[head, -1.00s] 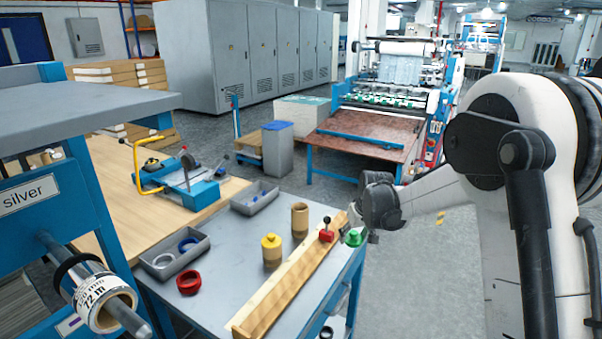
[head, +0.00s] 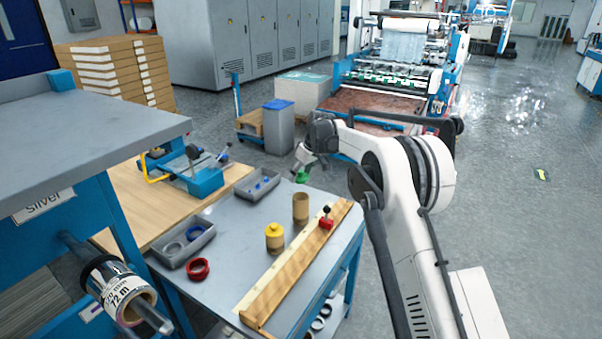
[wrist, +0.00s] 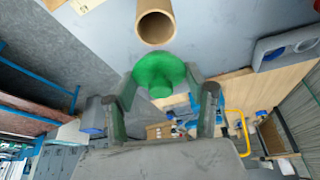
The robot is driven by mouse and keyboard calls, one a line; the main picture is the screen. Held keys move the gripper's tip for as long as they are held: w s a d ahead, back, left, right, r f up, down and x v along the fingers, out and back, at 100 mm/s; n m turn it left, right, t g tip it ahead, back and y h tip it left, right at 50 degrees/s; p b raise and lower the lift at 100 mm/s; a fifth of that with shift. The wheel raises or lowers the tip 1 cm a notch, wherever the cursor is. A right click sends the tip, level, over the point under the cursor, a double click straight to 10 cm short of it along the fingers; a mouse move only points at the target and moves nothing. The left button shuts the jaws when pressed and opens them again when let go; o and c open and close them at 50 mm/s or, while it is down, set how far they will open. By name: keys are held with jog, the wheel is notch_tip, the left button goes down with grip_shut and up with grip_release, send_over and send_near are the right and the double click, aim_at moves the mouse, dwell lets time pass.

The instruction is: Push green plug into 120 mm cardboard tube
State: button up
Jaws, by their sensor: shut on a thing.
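My gripper (head: 303,167) is shut on the green plug (head: 301,178) above the back of the grey table. In the wrist view the green plug (wrist: 158,70) sits between the two fingers of my gripper (wrist: 164,88), its round disc and smaller stub showing. An open, empty cardboard tube (head: 300,208) stands upright on the table, just in front of and below the plug in the head view. The wrist view shows its open mouth (wrist: 155,26), beside and apart from the plug. A second cardboard tube (head: 275,246) carries a yellow plug (head: 275,231). No tube size is readable.
A wooden rail (head: 290,270) with a red clamp (head: 325,223) lies right of the tubes. Two grey trays (head: 240,196) (head: 163,252) with rings and a loose red ring (head: 198,268) are on the left. A blue-topped bin (head: 279,130) stands behind the table.

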aim_at(301, 193)
jog(key=shift+f, duration=0.25)
notch_tip(301, 193, down, 7)
jog(key=b, duration=0.1)
jog(key=shift+b, duration=0.35)
jog(key=shift+s+f+b, duration=0.1)
jog(key=shift+f+b, duration=0.3)
jog(key=shift+b, duration=0.1)
dwell(1.0)
jog(key=shift+f, duration=0.1)
jog(key=shift+c, duration=0.3)
jog(key=shift+f, duration=0.1)
jog(key=shift+c, duration=1.1)
